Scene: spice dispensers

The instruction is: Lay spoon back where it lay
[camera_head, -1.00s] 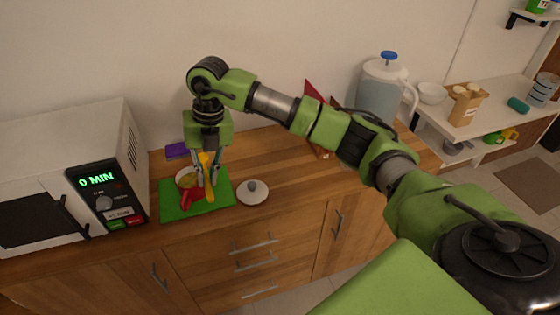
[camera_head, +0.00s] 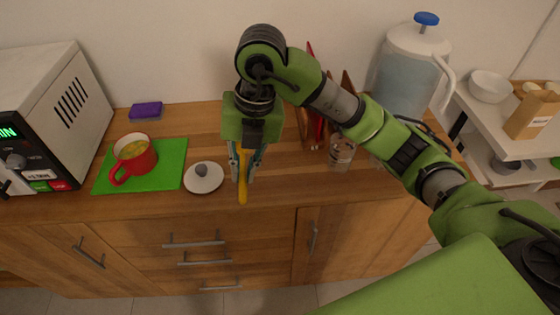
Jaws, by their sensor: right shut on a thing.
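The yellow spoon (camera_head: 243,187) is held in my right gripper (camera_head: 244,174), which is shut on it and points down over the front part of the wooden counter. The spoon's lower end shows below the fingers; its upper part is partly hidden by the gripper. I cannot tell if the spoon touches the counter. My left gripper is not in view.
A red mug (camera_head: 133,160) with yellow contents stands on a green mat (camera_head: 170,165). A white lid (camera_head: 204,178) lies just left of my gripper. A microwave (camera_head: 60,110) is far left, a purple sponge (camera_head: 146,110) behind, a glass jar (camera_head: 341,153) and water dispenser (camera_head: 405,75) right.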

